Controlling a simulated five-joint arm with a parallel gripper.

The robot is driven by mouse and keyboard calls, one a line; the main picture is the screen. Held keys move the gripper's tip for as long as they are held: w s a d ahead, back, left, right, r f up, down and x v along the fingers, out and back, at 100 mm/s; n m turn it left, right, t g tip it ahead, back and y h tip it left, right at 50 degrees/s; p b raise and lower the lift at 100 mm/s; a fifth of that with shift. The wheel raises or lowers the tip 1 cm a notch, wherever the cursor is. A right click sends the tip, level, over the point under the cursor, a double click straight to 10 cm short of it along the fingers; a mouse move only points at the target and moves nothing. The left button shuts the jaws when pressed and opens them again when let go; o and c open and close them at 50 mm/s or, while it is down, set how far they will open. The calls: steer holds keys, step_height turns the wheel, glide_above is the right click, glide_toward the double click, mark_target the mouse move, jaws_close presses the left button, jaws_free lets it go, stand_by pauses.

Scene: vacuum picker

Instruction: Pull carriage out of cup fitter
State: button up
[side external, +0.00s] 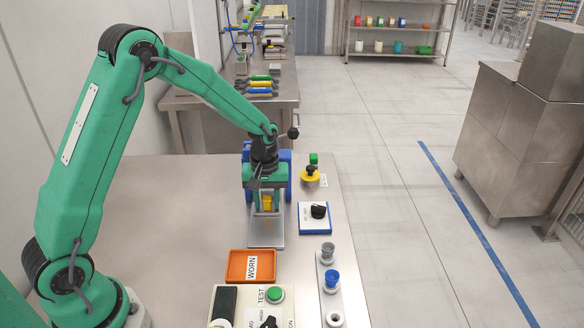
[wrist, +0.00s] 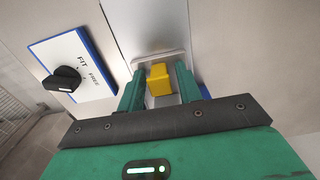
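The cup fitter (side external: 248,160) is a blue machine at the table's far end, partly hidden behind my arm. A flat metal slide plate (side external: 266,238) extends from it towards the camera. The carriage's yellow block (side external: 267,203) sits over the plate, close in front of the blue body; it also shows in the wrist view (wrist: 159,82). My gripper (wrist: 161,68) points down over the block, with one green finger on each side. Narrow gaps show between fingers and block, so it looks open around it. The carriage's lower part is mostly hidden.
An orange WORN tray (side external: 232,266), a TEST panel (side external: 228,318) and a cup holder strip (side external: 322,270) lie nearer. The table's left is clear.

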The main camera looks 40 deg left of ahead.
jaws_close()
steer(key=s+d, duration=0.7)
steer(key=shift+s+d, duration=0.2)
steer(key=shift+d, duration=0.05)
steer(key=shift+o, duration=1.1)
jaws_free()
steer(key=shift+r, duration=0.1)
